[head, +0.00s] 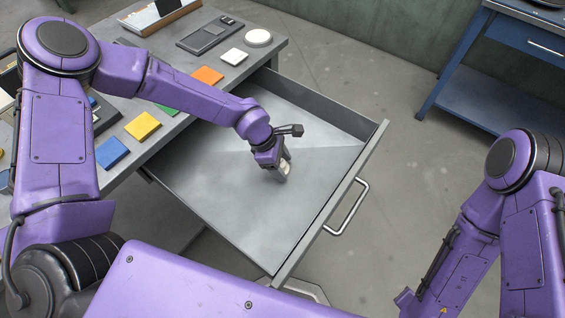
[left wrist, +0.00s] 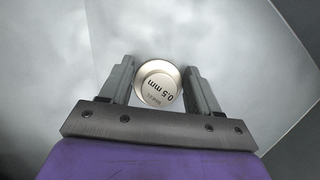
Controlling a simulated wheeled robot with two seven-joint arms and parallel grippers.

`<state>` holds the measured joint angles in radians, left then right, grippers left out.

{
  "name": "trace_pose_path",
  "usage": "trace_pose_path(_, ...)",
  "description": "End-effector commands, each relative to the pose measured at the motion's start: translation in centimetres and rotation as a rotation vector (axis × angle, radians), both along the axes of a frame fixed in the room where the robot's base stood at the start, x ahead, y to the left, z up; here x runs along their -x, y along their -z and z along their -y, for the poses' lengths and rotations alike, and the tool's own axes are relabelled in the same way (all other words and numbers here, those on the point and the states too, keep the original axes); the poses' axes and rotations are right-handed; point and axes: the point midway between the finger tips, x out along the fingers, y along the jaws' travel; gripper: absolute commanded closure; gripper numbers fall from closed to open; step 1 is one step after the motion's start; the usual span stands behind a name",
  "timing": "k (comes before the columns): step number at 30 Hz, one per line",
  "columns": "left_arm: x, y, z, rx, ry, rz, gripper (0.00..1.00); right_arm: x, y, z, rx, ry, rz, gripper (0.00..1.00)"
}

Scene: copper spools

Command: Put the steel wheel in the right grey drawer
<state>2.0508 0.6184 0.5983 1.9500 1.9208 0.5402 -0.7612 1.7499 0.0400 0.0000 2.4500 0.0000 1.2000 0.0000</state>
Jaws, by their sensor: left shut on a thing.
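The steel wheel (left wrist: 158,84) is a round, silvery disc with "0.5 mm" printed on its face. It sits between the two fingers of my left gripper (left wrist: 160,88) in the left wrist view. In the head view my left gripper (head: 282,168) is shut on it, inside the outline of the open grey drawer (head: 230,190). The wheel is mostly hidden by the fingers there. I cannot tell whether the wheel touches the drawer floor. The drawer is pulled out from the grey table and looks empty otherwise. My right gripper is not in view.
The drawer's front has a handle (head: 347,207). On the grey table (head: 220,80) lie a blue block (head: 111,152), a yellow block (head: 142,126), an orange block (head: 207,75) and a white round thing (head: 258,37). A blue workbench (head: 480,95) stands back right. Open floor lies between.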

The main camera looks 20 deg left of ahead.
Motion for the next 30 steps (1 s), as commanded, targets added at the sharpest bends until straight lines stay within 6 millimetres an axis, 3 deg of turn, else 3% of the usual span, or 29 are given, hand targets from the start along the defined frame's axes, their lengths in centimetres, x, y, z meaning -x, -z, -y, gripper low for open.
trace_pose_path(2, 0.0, 0.4, 0.0, 0.0, -0.001, -0.002, 0.74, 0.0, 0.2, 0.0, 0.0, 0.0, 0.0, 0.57)
trace_pose_path(3, 0.0, 0.3, 0.0, 0.0, -0.001, -0.002, 0.29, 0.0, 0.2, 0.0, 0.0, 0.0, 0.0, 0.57)
trace_pose_path(5, 0.0, 0.3, 0.0, 0.0, -0.001, -0.002, 0.13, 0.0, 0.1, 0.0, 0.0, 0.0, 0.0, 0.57)
trace_pose_path(16, 0.0, -0.7, -0.2, 0.001, -0.003, 0.0, 0.13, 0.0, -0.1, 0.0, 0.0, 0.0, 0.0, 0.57)
trace_pose_path(25, 0.3, -7.5, -3.0, 0.004, -0.006, 0.004, 0.13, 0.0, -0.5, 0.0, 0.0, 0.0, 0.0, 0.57)
trace_pose_path(30, 0.6, -10.3, -4.2, 0.002, -0.003, 0.001, 0.13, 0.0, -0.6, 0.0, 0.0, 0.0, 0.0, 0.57)
